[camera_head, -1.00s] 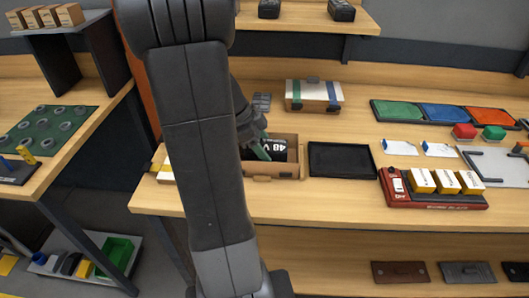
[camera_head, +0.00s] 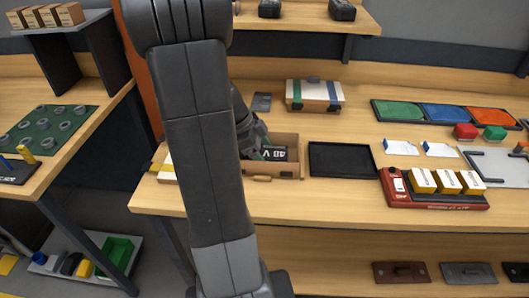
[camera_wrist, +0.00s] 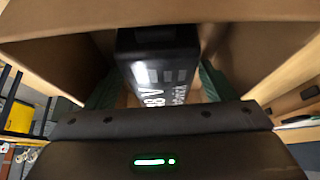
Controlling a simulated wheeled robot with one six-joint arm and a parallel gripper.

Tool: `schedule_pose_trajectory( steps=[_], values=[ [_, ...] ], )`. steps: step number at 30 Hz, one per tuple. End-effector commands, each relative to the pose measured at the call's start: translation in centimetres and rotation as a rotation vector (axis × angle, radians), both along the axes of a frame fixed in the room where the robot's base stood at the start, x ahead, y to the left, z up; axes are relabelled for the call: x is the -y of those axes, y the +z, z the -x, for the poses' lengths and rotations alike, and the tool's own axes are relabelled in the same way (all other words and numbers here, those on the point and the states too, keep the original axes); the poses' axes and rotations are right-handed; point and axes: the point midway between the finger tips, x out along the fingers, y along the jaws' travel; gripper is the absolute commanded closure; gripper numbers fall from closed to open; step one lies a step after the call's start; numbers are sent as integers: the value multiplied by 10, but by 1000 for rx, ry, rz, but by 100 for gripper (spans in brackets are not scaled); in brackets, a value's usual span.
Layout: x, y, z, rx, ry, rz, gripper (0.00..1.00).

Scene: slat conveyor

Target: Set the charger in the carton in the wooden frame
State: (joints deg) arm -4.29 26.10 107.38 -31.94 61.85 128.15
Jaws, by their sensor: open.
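The charger (camera_head: 274,153) is black with white "48 V" lettering. It lies low inside the open brown carton (camera_head: 287,171) on the bench. My gripper (camera_head: 262,150) is down at the carton, partly hidden behind my own arm in the head view. In the wrist view the charger (camera_wrist: 156,62) lies between my two green-padded fingers, which stand open on either side of it. The carton's brown wall (camera_wrist: 200,14) crosses the top of that view. My arm hides the carton's left part, and I cannot clearly tell a wooden frame from the carton.
An empty black tray (camera_head: 343,174) lies right beside the carton. A strapped white-topped box (camera_head: 314,94) and a dark grey flat piece (camera_head: 262,102) lie behind it. A red holder (camera_head: 432,197) with several yellow-and-white boxes is farther right.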

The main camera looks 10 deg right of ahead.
Motion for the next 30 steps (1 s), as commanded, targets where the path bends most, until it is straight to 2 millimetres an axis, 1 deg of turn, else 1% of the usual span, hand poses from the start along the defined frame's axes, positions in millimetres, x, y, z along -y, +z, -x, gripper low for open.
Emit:
schedule_pose_trajectory(
  steps=[2, 5, 12, 15, 18, 24, 30],
  values=[
    [0, 4, 0, 0, 0, 0, 24],
    [-8, 16, -4, 5, 2, 0, 24],
    [-34, 62, -11, 6, 3, -1, 24],
    [-43, 80, -13, 6, 3, -1, 24],
    [-50, 93, -16, 3, 3, 1, 24],
    [-57, 105, -17, 1, 0, 0, 24],
    [-57, 106, -17, 0, 0, 1, 24]
  ],
)
